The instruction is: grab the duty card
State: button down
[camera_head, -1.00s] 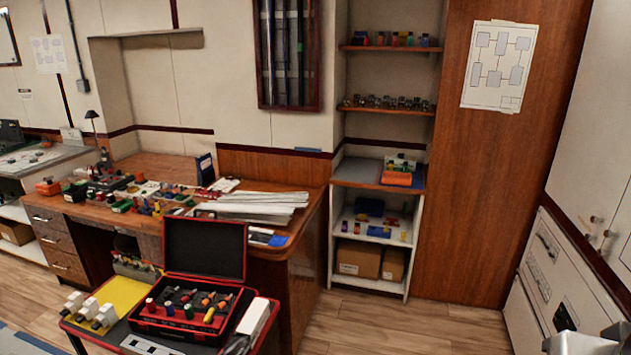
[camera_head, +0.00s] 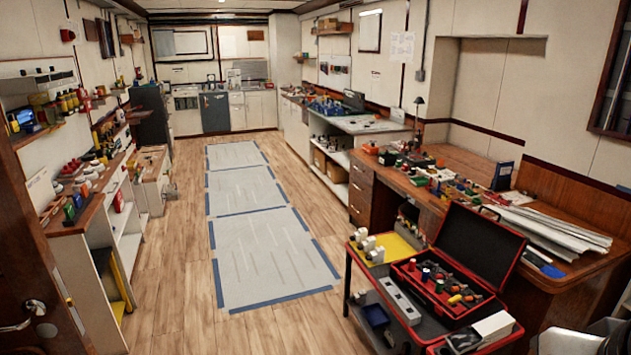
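I cannot make out a duty card in this view. Papers lie on the wooden desk (camera_head: 408,196), and a white sheet (camera_head: 402,47) with small diagrams hangs on the wall above, but I cannot tell whether either is the card. Pale grey parts of my own arm show at the bottom right edge. No gripper fingers can be seen.
A cart at right front carries an open red-edged case (camera_head: 476,262) of coloured parts and a yellow mat (camera_head: 391,247). Crowded shelves (camera_head: 98,165) line the left. The floor between, with blue-taped grey sheets (camera_head: 268,258), is clear. A dark wooden door (camera_head: 40,250) stands at left front.

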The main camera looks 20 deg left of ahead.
aim_at(68, 210)
jog(key=u, duration=2.3)
jog(key=i+l+z, duration=0.25)
jog(key=i, duration=0.35)
jog(key=i+l+z, duration=0.3)
jog(key=i, duration=0.35)
jog(key=i+z, duration=0.25)
jog(key=i, duration=0.4)
jog(key=i+u, duration=0.3)
jog(key=i, duration=0.45)
jog(key=i+l+u, duration=0.25)
jog(key=i, duration=0.5)
jog(key=i+u, duration=0.75)
jog(key=u, duration=0.15)
jog(key=i+l+u, duration=0.2)
jog(key=i+u, duration=0.25)
jog(key=i+l+u, duration=0.2)
jog(key=u, duration=0.25)
jog(key=i+l+u, duration=0.3)
jog(key=u, duration=0.2)
jog(key=i, duration=0.1)
